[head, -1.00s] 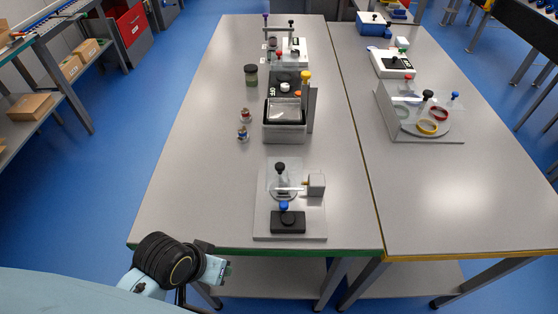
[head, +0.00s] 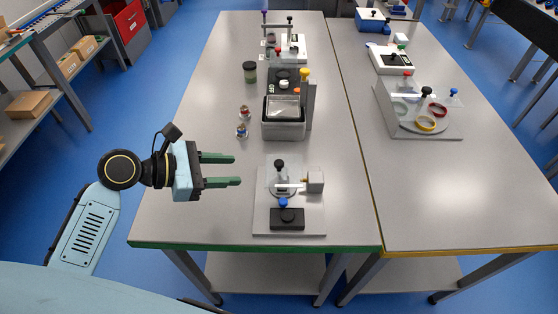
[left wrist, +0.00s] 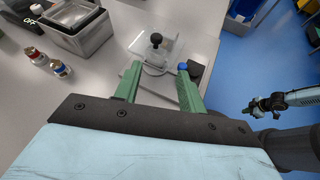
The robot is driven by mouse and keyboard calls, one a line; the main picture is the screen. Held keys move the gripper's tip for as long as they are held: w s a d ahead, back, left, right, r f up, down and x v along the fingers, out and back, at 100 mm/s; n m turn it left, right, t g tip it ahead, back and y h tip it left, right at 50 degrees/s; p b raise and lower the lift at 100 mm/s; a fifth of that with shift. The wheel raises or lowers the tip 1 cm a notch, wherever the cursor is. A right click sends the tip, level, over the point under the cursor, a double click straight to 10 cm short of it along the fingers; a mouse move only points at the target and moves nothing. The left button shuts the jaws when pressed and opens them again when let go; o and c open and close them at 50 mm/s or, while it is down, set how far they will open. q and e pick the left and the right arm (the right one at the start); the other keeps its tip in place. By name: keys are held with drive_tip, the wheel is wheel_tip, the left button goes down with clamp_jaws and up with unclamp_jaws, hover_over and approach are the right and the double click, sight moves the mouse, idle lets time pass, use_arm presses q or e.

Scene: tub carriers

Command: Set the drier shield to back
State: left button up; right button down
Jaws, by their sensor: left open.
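I cannot tell for sure which fixture is the drier. The nearest one has a grey base plate (head: 262,222), an upright-looking clear panel with a black knob (head: 279,164), a blue knob (head: 284,203) on a black block, and a grey block at its right. The black knob (left wrist: 156,39) and blue knob (left wrist: 183,66) also show in the left wrist view. My left gripper (head: 237,170) is open and empty, left of this fixture and apart from it; its green fingers (left wrist: 158,72) point towards it. An arm end (left wrist: 262,106), likely my right, shows small at the right of the wrist view.
On the right table (head: 430,190) is another fixture with a clear shield (head: 389,100) and coloured rings. The near left tabletop is clear.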

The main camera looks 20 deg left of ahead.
sight(278, 162)
use_arm(q)
drive_tip(key=shift+n, duration=0.7)
drive_tip(key=x, duration=0.4)
drive_tip(key=r+x, duration=0.1)
drive_tip(key=x, duration=0.3)
drive_tip(key=w+x, duration=0.1)
drive_tip(key=x, duration=0.4)
drive_tip(key=shift+r+b, duration=0.2)
drive_tip(key=shift+b, duration=0.2)
drive_tip(key=shift+c, duration=0.2)
clamp_jaws()
